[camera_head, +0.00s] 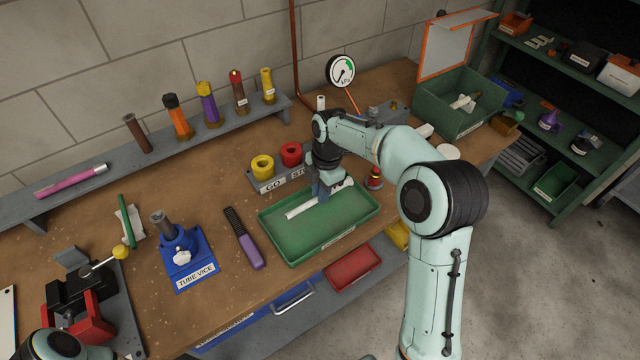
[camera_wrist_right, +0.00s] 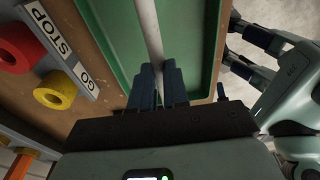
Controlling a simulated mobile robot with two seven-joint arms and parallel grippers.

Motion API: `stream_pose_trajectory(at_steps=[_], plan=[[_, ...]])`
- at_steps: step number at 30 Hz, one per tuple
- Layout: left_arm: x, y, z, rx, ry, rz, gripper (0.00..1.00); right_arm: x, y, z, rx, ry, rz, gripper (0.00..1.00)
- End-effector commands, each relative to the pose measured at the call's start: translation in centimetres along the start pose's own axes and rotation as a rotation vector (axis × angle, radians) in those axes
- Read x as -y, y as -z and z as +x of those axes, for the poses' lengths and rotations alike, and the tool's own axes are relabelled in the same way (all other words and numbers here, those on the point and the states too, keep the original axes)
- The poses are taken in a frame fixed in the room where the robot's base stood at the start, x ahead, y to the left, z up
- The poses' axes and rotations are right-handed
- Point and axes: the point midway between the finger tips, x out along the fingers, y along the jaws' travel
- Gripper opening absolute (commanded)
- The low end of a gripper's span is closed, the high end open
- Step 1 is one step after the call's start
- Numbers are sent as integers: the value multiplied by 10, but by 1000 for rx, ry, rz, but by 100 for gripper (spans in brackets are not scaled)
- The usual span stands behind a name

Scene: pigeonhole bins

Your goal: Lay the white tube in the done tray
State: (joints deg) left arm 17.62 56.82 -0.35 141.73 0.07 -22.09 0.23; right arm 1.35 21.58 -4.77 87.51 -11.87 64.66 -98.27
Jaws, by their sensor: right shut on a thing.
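The white tube (camera_head: 303,210) is over the green tray (camera_head: 292,258), slanting from the tray's left side up toward its back right. A label on the tray's front is too small to read. My right gripper (camera_head: 323,194) is shut on the white tube, low inside the tray's outline. In the right wrist view the tube (camera_wrist_right: 148,30) runs between the two dark fingers (camera_wrist_right: 158,90), with the green tray floor (camera_wrist_right: 118,38) behind it. I cannot tell whether the tube touches the floor.
Yellow and red rings (camera_head: 262,166) stand on GO and STOP blocks behind the tray. A purple-handled tool (camera_head: 246,245) and the blue tube vice (camera_head: 182,255) are to the left. A red bin (camera_head: 352,267) is below the front edge. A green crate (camera_head: 455,120) stands at back right.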

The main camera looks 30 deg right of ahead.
Motion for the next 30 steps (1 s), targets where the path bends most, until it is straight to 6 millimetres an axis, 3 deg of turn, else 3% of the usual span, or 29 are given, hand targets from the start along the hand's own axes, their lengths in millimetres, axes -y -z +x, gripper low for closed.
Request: stream_pose_trajectory(at_steps=[3, 12, 30], plan=[[9, -10, 15, 13, 5, -5, 43, 2, -2, 22, 0, 2, 1, 0], [17, -18, 31, 25, 9, -9, 43, 1, -7, 54, 0, 1, 1, 0], [19, -20, 34, 27, 9, -9, 43, -1, -8, 64, 1, -2, 1, 0]])
